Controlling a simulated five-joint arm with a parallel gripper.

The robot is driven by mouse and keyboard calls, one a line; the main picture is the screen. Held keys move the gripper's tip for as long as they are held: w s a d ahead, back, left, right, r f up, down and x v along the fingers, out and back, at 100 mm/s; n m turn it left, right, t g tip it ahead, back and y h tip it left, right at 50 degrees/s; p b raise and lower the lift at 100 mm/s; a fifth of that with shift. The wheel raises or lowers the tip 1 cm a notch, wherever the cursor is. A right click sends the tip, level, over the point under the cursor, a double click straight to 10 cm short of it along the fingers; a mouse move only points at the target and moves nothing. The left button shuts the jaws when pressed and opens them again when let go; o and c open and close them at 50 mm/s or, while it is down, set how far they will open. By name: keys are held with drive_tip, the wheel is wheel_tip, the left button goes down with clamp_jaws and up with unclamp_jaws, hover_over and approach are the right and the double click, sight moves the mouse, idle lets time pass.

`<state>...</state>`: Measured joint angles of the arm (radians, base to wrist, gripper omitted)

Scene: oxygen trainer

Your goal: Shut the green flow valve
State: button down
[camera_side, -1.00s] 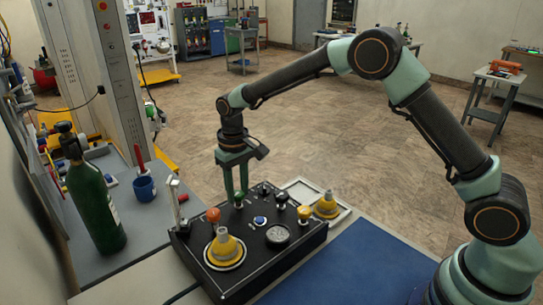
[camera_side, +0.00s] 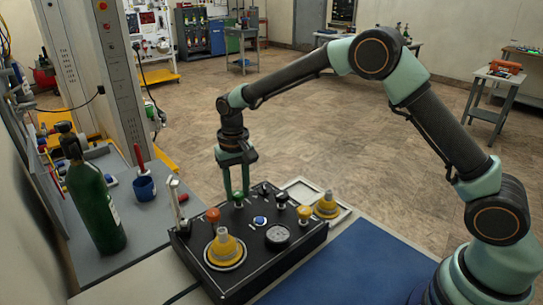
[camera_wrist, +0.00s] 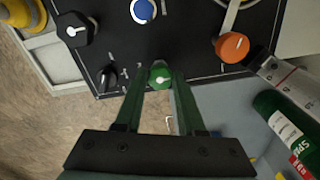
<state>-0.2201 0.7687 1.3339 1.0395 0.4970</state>
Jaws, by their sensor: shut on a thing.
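The green flow valve (camera_wrist: 160,77) is a small round green knob with a white pointer mark, near the edge of the black panel (camera_wrist: 200,55). My gripper (camera_wrist: 157,84) has its two green fingers on either side of the knob, shut on it. In the side view my gripper (camera_side: 237,194) points straight down at the panel's far edge, and the fingers mostly hide the green knob (camera_side: 239,203). In the wrist view the white mark points to the right and slightly up.
Near the valve are an orange knob (camera_wrist: 232,47), a blue knob (camera_wrist: 143,10), and black knobs (camera_wrist: 108,76) and (camera_wrist: 76,29). A flow tube (camera_side: 176,200) stands at the panel's left corner. A green cylinder (camera_side: 94,205) stands on the grey bench. The blue mat (camera_side: 345,270) is clear.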

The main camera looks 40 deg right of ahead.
sight(238, 193)
drive_tip(key=c, duration=0.5)
unclamp_jaws()
wheel_tip(238, 193, up, 12)
drive_tip(key=shift+r, duration=0.15)
